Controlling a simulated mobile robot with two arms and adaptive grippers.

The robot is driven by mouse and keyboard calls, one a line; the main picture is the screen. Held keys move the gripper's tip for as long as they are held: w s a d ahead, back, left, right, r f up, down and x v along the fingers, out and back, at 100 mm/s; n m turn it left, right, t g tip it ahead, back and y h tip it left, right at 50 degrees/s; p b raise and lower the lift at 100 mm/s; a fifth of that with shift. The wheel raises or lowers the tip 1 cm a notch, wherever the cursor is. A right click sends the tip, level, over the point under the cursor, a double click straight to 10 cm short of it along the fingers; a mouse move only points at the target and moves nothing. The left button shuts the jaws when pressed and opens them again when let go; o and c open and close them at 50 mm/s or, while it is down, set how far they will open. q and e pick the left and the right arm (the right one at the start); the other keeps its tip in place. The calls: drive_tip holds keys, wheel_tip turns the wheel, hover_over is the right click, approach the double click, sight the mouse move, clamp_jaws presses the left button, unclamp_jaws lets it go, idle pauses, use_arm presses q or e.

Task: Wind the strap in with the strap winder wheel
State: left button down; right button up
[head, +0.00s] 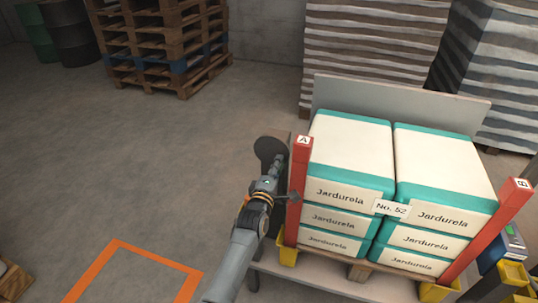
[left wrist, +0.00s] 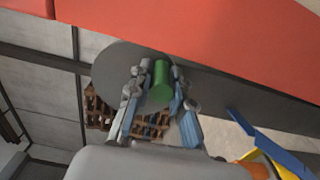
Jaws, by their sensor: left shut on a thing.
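The strap winder wheel (head: 268,148) is a dark grey disc beside the red post marked A (head: 298,190), left of the sack stack. In the left wrist view the wheel (left wrist: 106,74) carries a green handle (left wrist: 161,80). My left gripper (left wrist: 155,88) is shut on this handle, one finger on each side of it. In the head view the left gripper (head: 274,176) is in front of the wheel and partly covers it. I cannot make out the strap in either view. My right gripper is not in view.
White and teal sacks (head: 345,150) are stacked on a pallet between post A and red post B (head: 497,225). Yellow brackets (head: 287,252) sit at the post feet. An orange floor outline (head: 118,245) lies to the left. Wooden pallets (head: 160,45) stand behind, with open floor between.

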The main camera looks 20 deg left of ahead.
sight(272, 163)
use_arm(q)
drive_tip(key=shift+f, duration=0.1)
drive_tip(key=shift+a+f+b, duration=0.45)
drive_tip(key=shift+a+f, duration=0.2)
drive_tip(key=shift+a, duration=0.1)
drive_tip(key=shift+f, duration=0.1)
drive_tip(key=shift+a+f, duration=0.3)
drive_tip(key=shift+a, duration=0.45)
drive_tip(key=c, duration=0.7)
unclamp_jaws()
drive_tip(key=shift+w, duration=0.15)
drive_tip(key=shift+c, duration=0.2)
drive_tip(key=o, duration=0.6)
drive_tip(key=shift+r, duration=0.1)
